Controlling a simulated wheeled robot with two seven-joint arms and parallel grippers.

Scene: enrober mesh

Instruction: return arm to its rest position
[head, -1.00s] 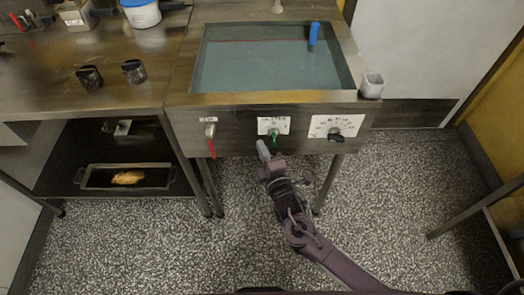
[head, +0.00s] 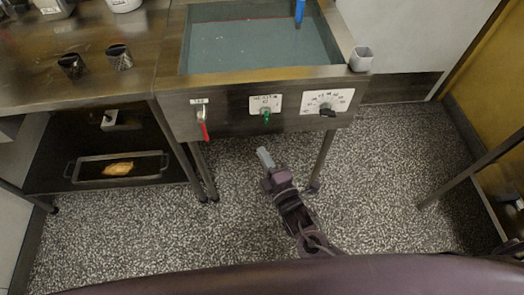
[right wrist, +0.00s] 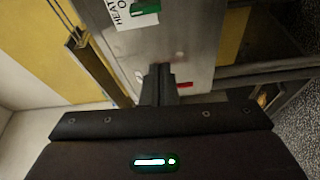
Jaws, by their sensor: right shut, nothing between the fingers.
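My right gripper (head: 265,157) is in front of and below the front panel of the water-filled basin, over the speckled floor. It is shut and empty, and apart from the panel in the head view. Its closed fingers (right wrist: 160,85) also show in the right wrist view, pointing at the metal panel. The green switch (head: 266,117) sits on the panel above the gripper, under a label; it also shows in the right wrist view (right wrist: 145,8). My left gripper is not in view.
The panel also has a red-handled valve (head: 204,130) at left and a black knob (head: 327,111) at right. A table leg (head: 322,158) stands close to the right of my gripper. A tray (head: 90,172) lies on the lower shelf at left. The floor (head: 390,200) at right is clear.

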